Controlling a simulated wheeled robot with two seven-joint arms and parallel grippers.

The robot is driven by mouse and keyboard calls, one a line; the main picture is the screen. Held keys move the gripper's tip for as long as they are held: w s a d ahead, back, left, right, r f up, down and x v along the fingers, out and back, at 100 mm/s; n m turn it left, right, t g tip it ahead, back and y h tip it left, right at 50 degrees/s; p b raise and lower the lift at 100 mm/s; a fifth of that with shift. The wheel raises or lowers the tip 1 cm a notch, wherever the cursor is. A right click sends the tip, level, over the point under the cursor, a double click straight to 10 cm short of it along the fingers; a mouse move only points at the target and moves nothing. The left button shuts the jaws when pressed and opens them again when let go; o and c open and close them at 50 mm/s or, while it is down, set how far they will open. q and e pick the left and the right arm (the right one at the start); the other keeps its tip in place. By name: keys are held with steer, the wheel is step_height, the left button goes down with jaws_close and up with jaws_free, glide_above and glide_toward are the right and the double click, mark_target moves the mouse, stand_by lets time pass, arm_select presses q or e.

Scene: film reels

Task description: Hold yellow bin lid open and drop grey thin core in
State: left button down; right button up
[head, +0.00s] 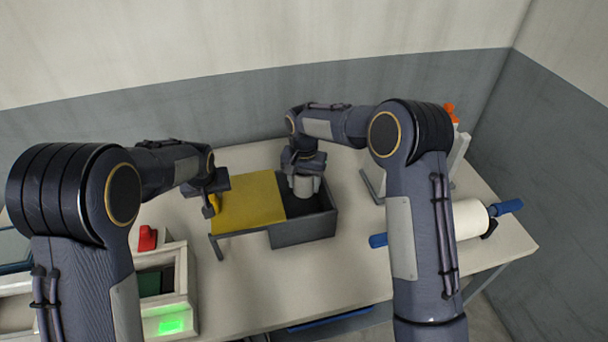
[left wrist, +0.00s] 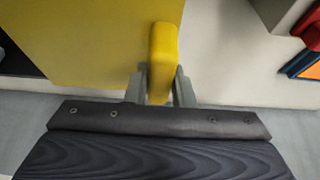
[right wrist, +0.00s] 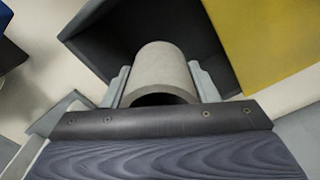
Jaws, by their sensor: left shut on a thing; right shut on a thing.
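The yellow lid (head: 250,203) lies at the left of the dark grey bin (head: 303,231), whose right part is uncovered. My left gripper (head: 212,203) is shut on the lid's yellow handle; the handle shows between its fingers in the left wrist view (left wrist: 162,62). The grey core (head: 303,186) is a short hollow tube. My right gripper (right wrist: 163,88) is shut on it, one finger on each side. The core is over the uncovered part of the bin, with the dark interior behind it in the right wrist view. Its exact height over the bin floor is hard to tell.
A white roll with blue handles (head: 468,218) lies on the table at the right, near a grey stand with an orange top (head: 451,110). A white tray with compartments, a red part (head: 147,238) and a green light stands at the front left. The table's front middle is clear.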

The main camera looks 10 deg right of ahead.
arm_select(q)
steer(key=shift+a, duration=0.1)
arm_select(e)
steer(key=shift+f, duration=1.35)
steer(key=o, duration=1.1)
steer(key=shift+c, duration=0.2)
steer(key=shift+d+r, duration=1.55)
steer(key=shift+r, duration=3)
arm_select(q)
steer(key=shift+w, duration=0.1)
arm_select(e)
steer(key=d, duration=1)
